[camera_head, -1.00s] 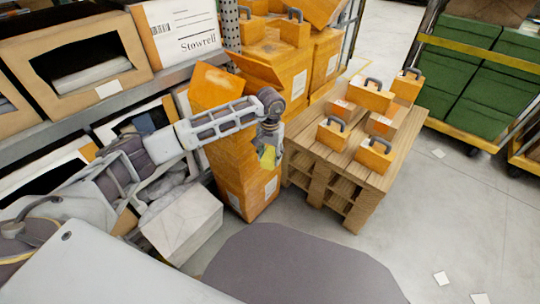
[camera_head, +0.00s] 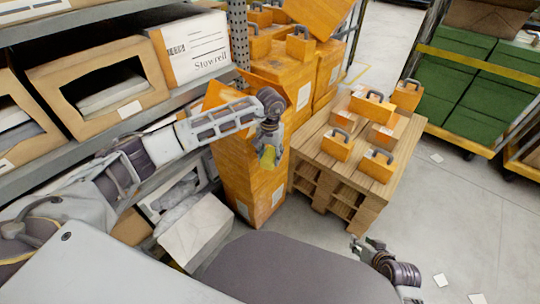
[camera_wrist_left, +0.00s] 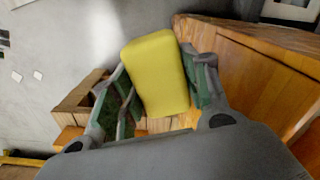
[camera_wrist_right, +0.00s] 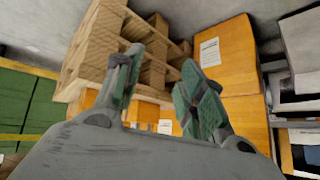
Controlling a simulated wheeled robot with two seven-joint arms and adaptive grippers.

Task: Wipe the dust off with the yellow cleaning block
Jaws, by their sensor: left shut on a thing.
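The yellow cleaning block (camera_wrist_left: 158,75) is held between the two fingers of my left gripper (camera_wrist_left: 160,85) in the left wrist view. In the head view the left gripper (camera_head: 268,150) hangs in front of the tall stack of orange boxes (camera_head: 248,180), and the block (camera_head: 267,158) shows small and partly hidden by the fingers. I cannot tell whether the block touches a box. My right gripper (camera_head: 368,244) is low at the lower right, in front of the pallets. In the right wrist view its fingers (camera_wrist_right: 162,72) are apart with nothing between them. I cannot make out dust.
Wooden pallets (camera_head: 362,183) carrying several orange cases stand right of the stack. A shelf rack (camera_head: 125,125) with boxes is at left, with a pale open box (camera_head: 200,235) low beneath it. Green crates (camera_head: 445,95) stand at back right. The floor at right is mostly clear.

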